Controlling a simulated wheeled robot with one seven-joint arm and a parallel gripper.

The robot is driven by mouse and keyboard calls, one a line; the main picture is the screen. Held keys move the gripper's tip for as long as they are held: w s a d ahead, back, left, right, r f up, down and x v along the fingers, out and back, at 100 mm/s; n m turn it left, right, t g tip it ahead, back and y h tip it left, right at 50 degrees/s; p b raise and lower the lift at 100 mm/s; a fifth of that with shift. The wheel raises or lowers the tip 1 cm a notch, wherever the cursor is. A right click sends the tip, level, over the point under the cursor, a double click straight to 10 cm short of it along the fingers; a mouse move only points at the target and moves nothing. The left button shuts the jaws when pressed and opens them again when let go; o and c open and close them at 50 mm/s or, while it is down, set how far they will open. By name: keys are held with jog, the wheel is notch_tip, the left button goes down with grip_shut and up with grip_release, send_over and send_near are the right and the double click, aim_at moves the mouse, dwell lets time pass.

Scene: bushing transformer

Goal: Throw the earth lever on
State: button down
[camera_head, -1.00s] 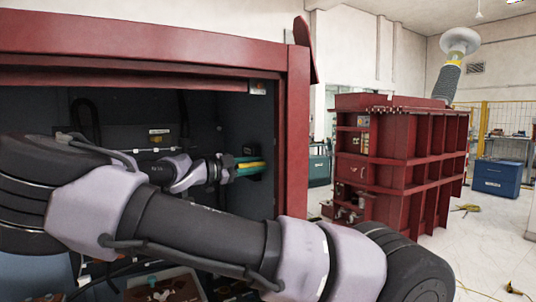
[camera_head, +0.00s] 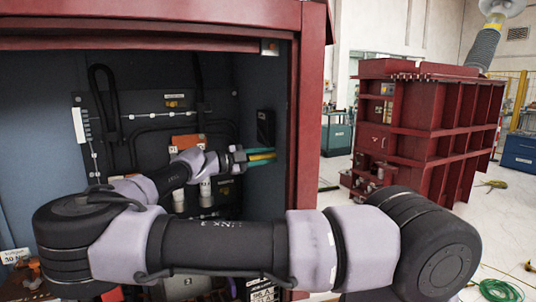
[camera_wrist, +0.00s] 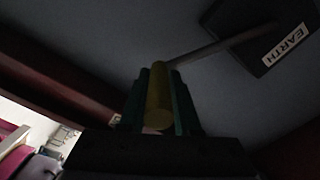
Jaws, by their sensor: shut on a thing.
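The earth lever has a yellow cylindrical grip (camera_wrist: 158,100) and a thin grey rod (camera_wrist: 205,52). In the wrist view the rod runs up and right to a dark box (camera_wrist: 262,30) with a white EARTH label (camera_wrist: 287,45). In the head view the box (camera_head: 264,125) is on the cabinet's inner right wall. My gripper (camera_wrist: 160,105) has its green fingers shut on both sides of the yellow grip. In the head view my gripper (camera_head: 262,157) is at the lower part of the box, and the yellow grip shows between its fingers.
The red cabinet frame (camera_head: 309,110) stands close to the right of my gripper. Inside are a back panel with black cables (camera_head: 101,90) and an orange part (camera_head: 187,142). A red ribbed transformer tank (camera_head: 430,130) stands on the floor at right.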

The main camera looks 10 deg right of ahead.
jog(key=shift+w+a+f, duration=0.2)
jog(key=shift+w+f, duration=0.05)
jog(key=shift+f, duration=0.15)
jog(key=c, duration=0.7)
grip_release()
jog(key=shift+w, duration=0.15)
jog(key=a, duration=0.3)
jog(key=s+a, duration=0.1)
jog(key=a, duration=0.2)
jog(key=s+a, duration=0.1)
jog(key=a, duration=0.3)
jog(key=shift+s+a+r, duration=0.1)
jog(key=shift+s, duration=0.1)
